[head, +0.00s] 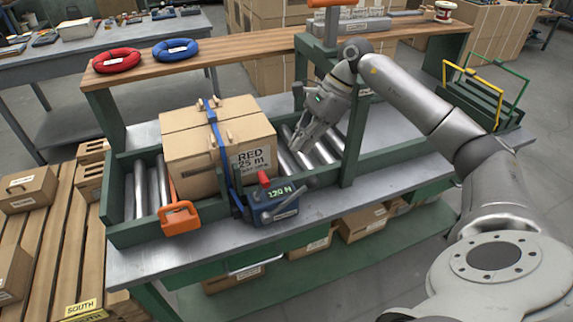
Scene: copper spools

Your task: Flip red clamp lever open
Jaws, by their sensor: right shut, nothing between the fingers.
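I cannot tell how the red piece is set. My right gripper (296,146) is shut and empty above the rollers, behind and to the right of the device and apart from it. My left gripper is not in view.
A cardboard box (214,140) marked "RED 25 m", with a blue strap, sits on the rollers left of my gripper. An orange clamp-like part (180,218) hangs on the front rail. A green post (353,150) stands right of my gripper. Red (117,60) and blue (176,51) coils lie on the shelf.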

